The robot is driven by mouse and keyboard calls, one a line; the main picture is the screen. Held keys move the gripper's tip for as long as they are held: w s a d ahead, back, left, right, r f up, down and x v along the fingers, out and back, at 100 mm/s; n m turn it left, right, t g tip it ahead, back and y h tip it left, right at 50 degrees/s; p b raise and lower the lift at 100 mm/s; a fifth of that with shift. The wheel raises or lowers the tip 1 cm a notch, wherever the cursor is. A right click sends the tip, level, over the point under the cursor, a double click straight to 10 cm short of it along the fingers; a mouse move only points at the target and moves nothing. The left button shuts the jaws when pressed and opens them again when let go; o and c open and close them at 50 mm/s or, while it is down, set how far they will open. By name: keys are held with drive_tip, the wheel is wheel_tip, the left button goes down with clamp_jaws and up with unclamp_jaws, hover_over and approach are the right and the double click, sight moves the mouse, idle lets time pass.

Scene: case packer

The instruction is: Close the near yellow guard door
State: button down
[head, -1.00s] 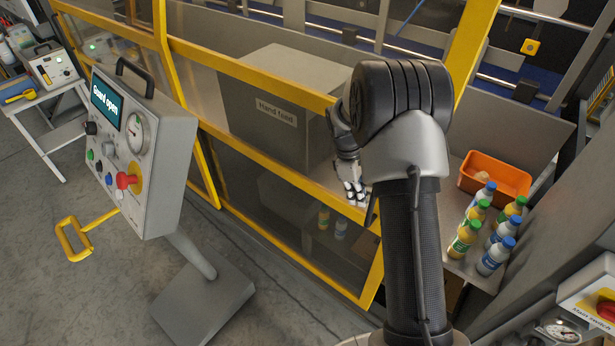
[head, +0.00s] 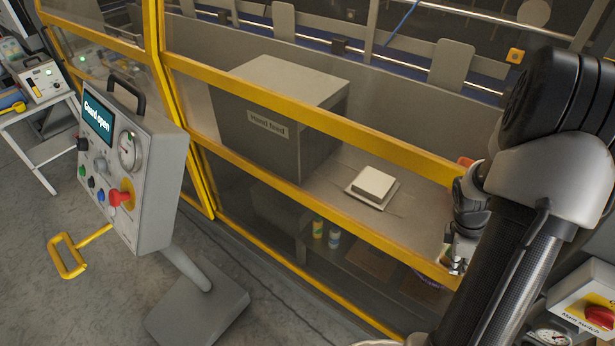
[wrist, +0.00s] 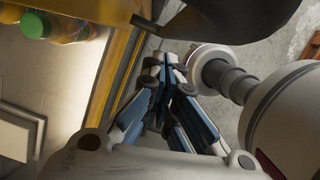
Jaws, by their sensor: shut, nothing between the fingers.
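The near yellow guard door (head: 320,121) is a yellow frame with clear panels. In the head view it stretches across the case packer's front, and my arm hides its right end. My gripper (head: 456,266) is at that right end, near the middle rail. In the wrist view my gripper (wrist: 164,62) has its fingers together and empty, just beside the yellow door edge (wrist: 114,76). I cannot tell whether they touch. The display (head: 98,115) on the grey control panel reads "Guard open".
Behind the door are a grey "Hand feed" box (head: 265,150) and a white block (head: 373,183) on a plate. A main switch box (head: 588,300) stands at lower right. Grey floor lies open at left.

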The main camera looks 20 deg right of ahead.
drive_tip(key=shift+s+d, duration=0.55)
drive_tip(key=shift+s, duration=0.2)
drive_tip(key=shift+s+d, duration=0.5)
drive_tip(key=shift+s, duration=0.2)
drive_tip(key=shift+w, duration=0.1)
drive_tip(key=w+a+r+p, duration=0.2)
drive_tip(key=w+a+r, duration=0.2)
drive_tip(key=r, duration=0.5)
drive_tip(key=shift+w+a+r, duration=0.15)
drive_tip(key=shift+a+r, duration=0.25)
